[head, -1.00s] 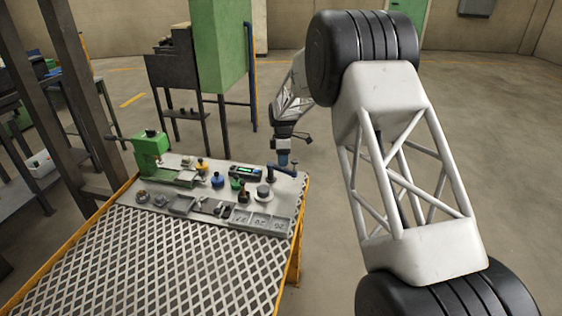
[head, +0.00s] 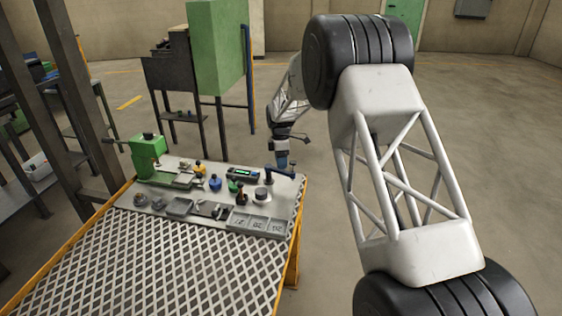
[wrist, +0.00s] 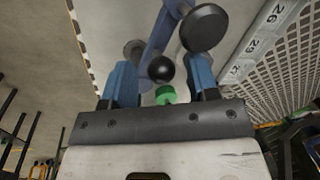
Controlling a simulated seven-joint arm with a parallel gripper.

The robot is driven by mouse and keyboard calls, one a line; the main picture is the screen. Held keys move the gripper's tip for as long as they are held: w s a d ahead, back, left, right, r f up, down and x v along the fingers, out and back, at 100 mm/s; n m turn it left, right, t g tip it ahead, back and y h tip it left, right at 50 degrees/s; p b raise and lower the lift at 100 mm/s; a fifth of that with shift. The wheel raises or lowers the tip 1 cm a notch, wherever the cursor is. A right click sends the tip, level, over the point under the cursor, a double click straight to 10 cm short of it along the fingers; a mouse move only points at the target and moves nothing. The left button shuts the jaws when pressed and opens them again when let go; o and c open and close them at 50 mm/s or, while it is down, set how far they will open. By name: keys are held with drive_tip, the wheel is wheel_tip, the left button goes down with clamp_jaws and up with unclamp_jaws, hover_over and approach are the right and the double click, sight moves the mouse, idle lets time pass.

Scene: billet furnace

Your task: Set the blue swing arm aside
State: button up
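The blue swing arm (head: 285,174) sits at the far right corner of the metal plate on the bench. In the wrist view the blue swing arm (wrist: 160,36) runs up between and beyond my fingers, with dark round parts near it. My gripper (head: 281,160) is right above the swing arm, pointing down. In the wrist view my gripper (wrist: 162,84) has its two blue fingers apart, with a black ball (wrist: 161,68) and a green knob (wrist: 166,95) showing in the gap. Contact between fingers and swing arm cannot be made out.
A green press (head: 148,152) stands at the plate's left end. A blue knob (head: 215,183), a box with a green display (head: 243,174) and a round grey piece (head: 261,193) stand close by. Numbered trays (head: 258,221) line the front. The mesh bench top (head: 160,260) is clear.

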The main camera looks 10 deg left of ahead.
wheel_tip(320, 180, up, 8)
drive_tip(key=w, duration=0.1)
drive_tip(key=shift+w+a+f, duration=0.2)
drive_tip(key=shift+a, duration=0.05)
idle(0.4)
drive_tip(key=s+d+r+m+t, duration=0.1)
drive_tip(key=s+d+r+m, duration=0.4)
drive_tip(key=s+d+r, duration=0.65)
drive_tip(key=s+d+r+m+t, duration=0.1)
drive_tip(key=s+d+r+m, duration=0.65)
drive_tip(key=s+d, duration=0.6)
drive_tip(key=s+d+m+t, duration=0.1)
drive_tip(key=s+d+m, duration=0.2)
drive_tip(key=s, duration=0.8)
drive_tip(key=s+d+f+m, duration=0.1)
drive_tip(key=s+d+m, duration=0.2)
drive_tip(key=s+d, duration=0.4)
drive_tip(key=s+d+f+m+t, duration=0.1)
drive_tip(key=s+d+m, duration=0.2)
drive_tip(key=s, duration=1.2)
drive_tip(key=shift+s+d+f+m+t+y, duration=0.2)
drive_tip(key=shift+s+d+m+t+y, duration=0.15)
drive_tip(key=shift+d, duration=0.85)
